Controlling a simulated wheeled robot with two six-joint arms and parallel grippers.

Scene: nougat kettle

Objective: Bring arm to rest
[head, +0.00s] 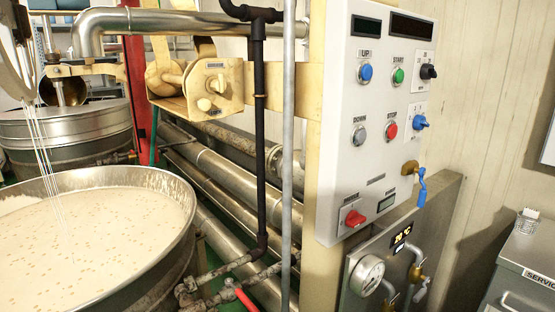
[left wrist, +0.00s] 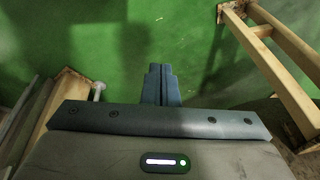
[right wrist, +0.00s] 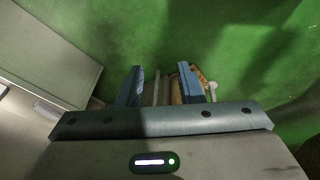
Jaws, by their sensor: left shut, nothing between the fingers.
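My left gripper (left wrist: 161,84) shows in the left wrist view with its two fingers together and nothing between them. It hangs over the green floor. My right gripper (right wrist: 160,82) shows in the right wrist view with its fingers apart and nothing held between them. It also points down over the green floor. Neither arm shows in the head view.
A kettle (head: 188,247) of pale nougat stands at left. The control panel (head: 338,120) is on a cream post at centre right. A grey service box (head: 530,255) stands at far right. A wooden frame (left wrist: 262,32) is near my left gripper. Green floor (right wrist: 240,30) is open ahead.

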